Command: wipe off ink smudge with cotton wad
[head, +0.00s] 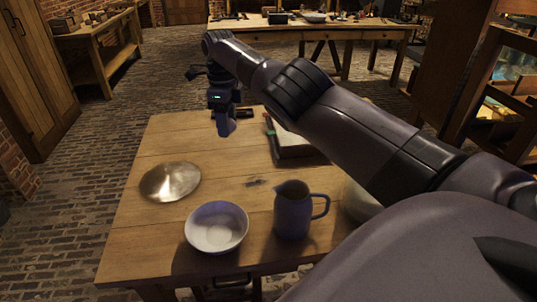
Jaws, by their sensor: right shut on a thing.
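My right gripper (224,112) hangs pointing down above the back edge of the wooden table (150,235). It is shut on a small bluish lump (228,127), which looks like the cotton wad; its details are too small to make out. A small dark mark (256,182), which looks like the ink smudge, lies on the table top between the metal plate and the jug. The gripper is apart from the mark, farther back and to its left. My left gripper is not in view.
A round metal plate (170,181) lies at the left. A white bowl (216,228) and a grey jug (293,212) stand at the front. A pale flat thing (294,144) lies at the back right, partly hidden by my right arm. The table around the mark is clear.

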